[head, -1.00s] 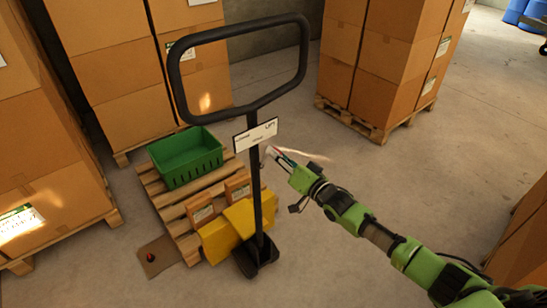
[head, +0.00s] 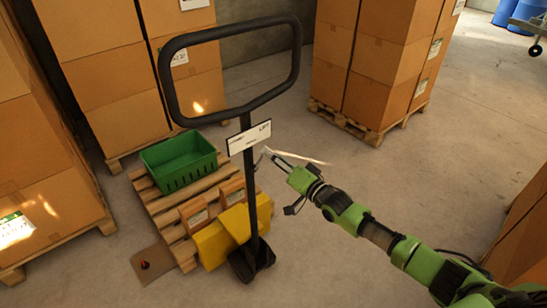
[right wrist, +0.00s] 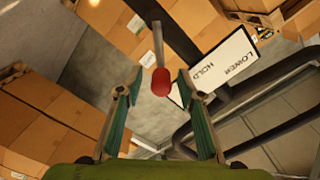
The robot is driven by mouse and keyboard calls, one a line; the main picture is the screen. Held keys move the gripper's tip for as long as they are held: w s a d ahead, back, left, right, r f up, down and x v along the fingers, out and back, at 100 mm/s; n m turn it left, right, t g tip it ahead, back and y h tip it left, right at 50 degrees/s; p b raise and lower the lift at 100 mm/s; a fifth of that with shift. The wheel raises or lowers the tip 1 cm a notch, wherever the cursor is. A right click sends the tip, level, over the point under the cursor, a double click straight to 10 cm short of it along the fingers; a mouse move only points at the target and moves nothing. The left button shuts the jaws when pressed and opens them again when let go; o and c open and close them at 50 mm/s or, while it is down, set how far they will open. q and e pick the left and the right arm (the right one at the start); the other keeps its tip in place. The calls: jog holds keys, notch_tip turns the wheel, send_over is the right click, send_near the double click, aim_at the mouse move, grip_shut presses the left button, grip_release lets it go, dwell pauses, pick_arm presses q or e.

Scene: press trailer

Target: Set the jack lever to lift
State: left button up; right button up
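The pallet jack's black loop handle (head: 232,116) stands upright in the head view. A white label plate (head: 249,138) sits on its post; in the right wrist view the plate (right wrist: 219,70) reads LOWER and HOLD, with one end out of clear sight. The jack lever shows in the right wrist view as a grey rod with a red knob (right wrist: 161,83). My right gripper (head: 274,157) is just right of the plate. In the wrist view its two fingers are open, with the knob between them and a gap on each side. My left gripper is out of view.
The jack's yellow body (head: 222,238) stands at a wooden pallet (head: 163,207) carrying a green crate (head: 180,166) and small boxes. Stacked cartons (head: 376,62) stand behind and left, with more at the right edge.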

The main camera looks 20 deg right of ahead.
jog(key=shift+s, duration=0.1)
jog(key=shift+s+d+f, duration=0.1)
jog(key=shift+s, duration=0.2)
jog(key=v, duration=1.1)
jog(key=shift+d, duration=0.15)
jog(key=s+d+f+n+g+h, duration=0.15)
jog(key=s+f, duration=0.25)
jog(key=f, duration=0.7)
jog(key=s+d+f+g+h, duration=0.25)
jog(key=s+f, duration=0.25)
jog(key=f, duration=0.6)
jog(key=s+d+f+n+g+h, duration=0.1)
jog(key=s+f+g, duration=0.25)
jog(key=f, duration=0.75)
jog(key=s+a+f+n+g, duration=0.2)
jog(key=s+f+n+g, duration=0.1)
jog(key=s+f, duration=1.1)
jog(key=s+a+f+n+g, duration=0.1)
jog(key=s+a+f, duration=0.1)
jog(key=s, duration=0.6)
jog(key=s+a+f+n+g, duration=0.1)
jog(key=s+a+f+g, duration=0.1)
jog(key=s, duration=0.6)
jog(key=s+a+f+n+g, duration=0.1)
jog(key=s+a+f+g, duration=0.1)
jog(key=s, duration=0.6)
jog(key=shift+a+f+h+p, duration=0.35)
jog(key=shift+a+f, duration=0.2)
jog(key=shift+a, duration=0.3)
